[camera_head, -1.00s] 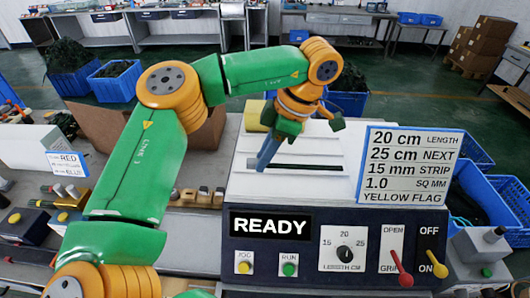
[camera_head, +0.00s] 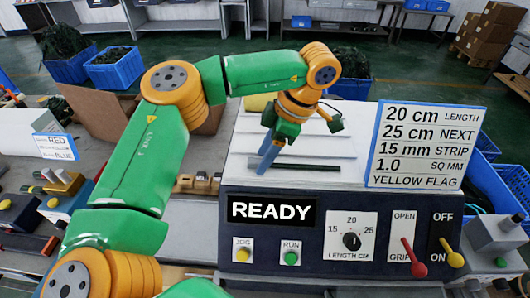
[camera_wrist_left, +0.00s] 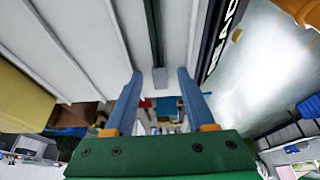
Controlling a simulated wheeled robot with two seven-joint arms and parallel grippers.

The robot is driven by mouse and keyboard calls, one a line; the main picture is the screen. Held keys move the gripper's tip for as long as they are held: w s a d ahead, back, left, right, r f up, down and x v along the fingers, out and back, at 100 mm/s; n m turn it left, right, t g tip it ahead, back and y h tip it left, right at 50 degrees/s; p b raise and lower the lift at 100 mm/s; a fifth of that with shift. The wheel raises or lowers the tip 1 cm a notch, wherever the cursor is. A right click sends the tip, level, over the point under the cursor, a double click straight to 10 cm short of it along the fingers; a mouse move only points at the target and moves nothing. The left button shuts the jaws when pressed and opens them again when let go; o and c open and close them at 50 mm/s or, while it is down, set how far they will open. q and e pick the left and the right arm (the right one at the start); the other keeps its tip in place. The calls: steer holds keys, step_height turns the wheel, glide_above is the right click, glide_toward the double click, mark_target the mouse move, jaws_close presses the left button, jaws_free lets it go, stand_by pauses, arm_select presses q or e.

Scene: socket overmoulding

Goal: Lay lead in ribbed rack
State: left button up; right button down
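A dark, straight rod, which looks like the lead (camera_head: 307,167), lies on the pale ribbed rack (camera_head: 315,145) on top of the machine, along the front rib. Whether it is seated in a groove I cannot tell. My left gripper (camera_head: 266,160) points down at the lead's left end, its blue fingers overlapping in this view. In the left wrist view, the gripper's fingers (camera_wrist_left: 160,85) stand apart, with a clear gap on each side of the lead's grey end (camera_wrist_left: 159,77). The dark lead runs away from that end between white ribs. My right gripper is out of view.
The machine's front panel (camera_head: 330,228) reads READY and carries a dial, buttons and red and yellow levers. A sign (camera_head: 425,143) stands right of the rack. A brown carton (camera_head: 95,110) is behind my left arm. Blue crates (camera_head: 495,190) stand at the right.

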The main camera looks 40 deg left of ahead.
arm_select(q)
steer(key=shift+r, duration=0.1)
steer(key=p+v, duration=0.1)
steer(key=v, duration=0.6)
steer(key=shift+p, duration=0.3)
steer(key=shift+d, duration=0.1)
